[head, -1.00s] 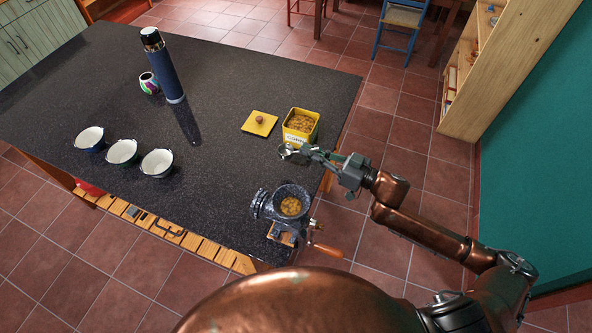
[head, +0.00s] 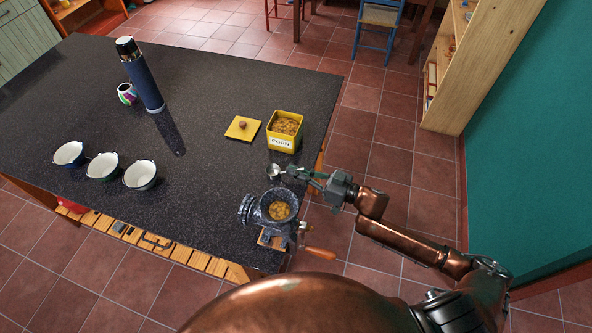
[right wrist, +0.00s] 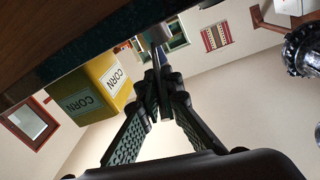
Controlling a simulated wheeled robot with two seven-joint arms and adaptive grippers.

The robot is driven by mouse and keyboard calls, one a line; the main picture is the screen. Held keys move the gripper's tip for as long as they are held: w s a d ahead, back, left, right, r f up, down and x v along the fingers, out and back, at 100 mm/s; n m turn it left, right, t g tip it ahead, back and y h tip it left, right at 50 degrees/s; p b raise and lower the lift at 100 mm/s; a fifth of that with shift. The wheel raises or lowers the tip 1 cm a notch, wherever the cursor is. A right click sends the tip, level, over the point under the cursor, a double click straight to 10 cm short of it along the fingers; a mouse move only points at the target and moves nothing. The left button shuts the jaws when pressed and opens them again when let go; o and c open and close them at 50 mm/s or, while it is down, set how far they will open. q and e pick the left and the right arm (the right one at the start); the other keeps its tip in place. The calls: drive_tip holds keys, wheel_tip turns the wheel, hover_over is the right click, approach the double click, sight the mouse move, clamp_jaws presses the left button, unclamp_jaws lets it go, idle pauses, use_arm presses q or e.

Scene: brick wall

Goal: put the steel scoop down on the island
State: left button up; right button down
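The small steel scoop (head: 275,172) is over the black speckled island top (head: 215,205), between the corn tin and the grinder. I cannot tell whether its bowl touches the surface. My right gripper (head: 293,171) reaches in from the right and is shut on the scoop's handle. In the right wrist view the fingers (right wrist: 158,88) close around the thin handle, and part of the scoop (right wrist: 158,35) shows beyond them. The inside of the bowl is too small to read. My left gripper is not in view.
The yellow corn tin (head: 284,143) is open behind the scoop, its yellow lid (head: 242,129) beside it. A grinder (head: 246,210) holding corn stands in front at the island's edge. Three bowls (head: 140,176) and a blue flask (head: 146,88) are left. The island's middle is clear.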

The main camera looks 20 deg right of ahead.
drive_tip(key=c, duration=2.2)
unclamp_jaws()
drive_tip(key=shift+f, duration=0.1)
drive_tip(key=shift+o, duration=0.2)
drive_tip(key=v, duration=1.2)
